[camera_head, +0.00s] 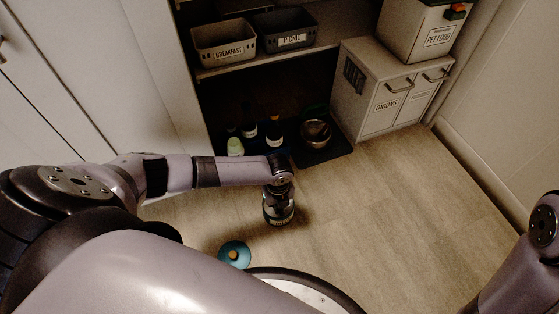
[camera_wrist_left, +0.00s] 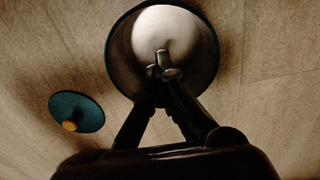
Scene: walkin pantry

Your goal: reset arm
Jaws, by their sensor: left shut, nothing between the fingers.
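My left gripper (camera_head: 279,193) points down over the floor in front of the pantry shelves. In the left wrist view its fingers (camera_wrist_left: 162,72) are together, with nothing held between them. Below them is a round, open dark container (camera_wrist_left: 126,84) with a white rounded thing (camera_wrist_left: 165,36) inside. In the head view the dark container (camera_head: 280,216) stands on the floor under the gripper, which partly hides it. I cannot tell whether the fingertips are inside the rim. Only part of my right arm shows at the right edge; its gripper is out of view.
A teal lid (camera_head: 235,254) with an orange knob lies on the floor beside the container; it also shows in the wrist view (camera_wrist_left: 76,112). Several bottles and a metal pot (camera_head: 316,133) stand under the shelf (camera_head: 240,69). An onions cabinet (camera_head: 372,115) stands right. Floor is clear at right.

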